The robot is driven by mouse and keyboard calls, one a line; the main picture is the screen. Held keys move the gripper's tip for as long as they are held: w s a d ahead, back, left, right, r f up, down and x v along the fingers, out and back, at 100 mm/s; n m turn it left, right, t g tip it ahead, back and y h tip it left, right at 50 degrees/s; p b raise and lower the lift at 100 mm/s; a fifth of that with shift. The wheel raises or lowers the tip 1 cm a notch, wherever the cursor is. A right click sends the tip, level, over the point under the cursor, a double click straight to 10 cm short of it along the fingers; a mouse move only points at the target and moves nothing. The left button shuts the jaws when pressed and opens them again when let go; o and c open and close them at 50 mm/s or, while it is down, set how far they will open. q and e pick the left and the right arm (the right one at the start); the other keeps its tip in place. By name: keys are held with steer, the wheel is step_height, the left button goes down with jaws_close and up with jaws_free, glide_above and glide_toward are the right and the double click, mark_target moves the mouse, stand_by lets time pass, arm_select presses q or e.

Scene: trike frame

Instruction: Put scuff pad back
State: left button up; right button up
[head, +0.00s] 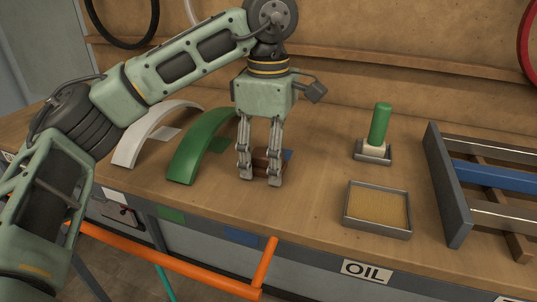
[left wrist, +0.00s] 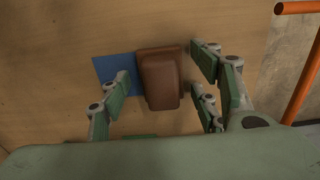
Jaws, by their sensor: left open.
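A brown block (head: 262,163), which looks like the scuff pad, sits on the workbench (head: 315,215) beside and partly over a blue square (head: 287,155). In the left wrist view the block (left wrist: 160,80) shows a rounded top and a wider flat part at one end. My left gripper (head: 260,180) points down with its fingers on either side of the block. It is open, and gaps show between the fingers and the block in the left wrist view (left wrist: 163,90). My right gripper is in neither view.
White (head: 150,130) and green (head: 200,145) curved fenders stand to the left. To the right are a green-handled tool (head: 379,125) in a small tray, a shallow tan-filled tray (head: 377,208) above an OIL label, and a metal rack (head: 447,190). An orange bar (head: 170,262) runs along the front.

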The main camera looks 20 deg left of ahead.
arm_select(q)
step_height(320, 180, up, 12)
steer(key=p, duration=0.1)
steer(key=shift+r, duration=0.2)
stand_by(0.3)
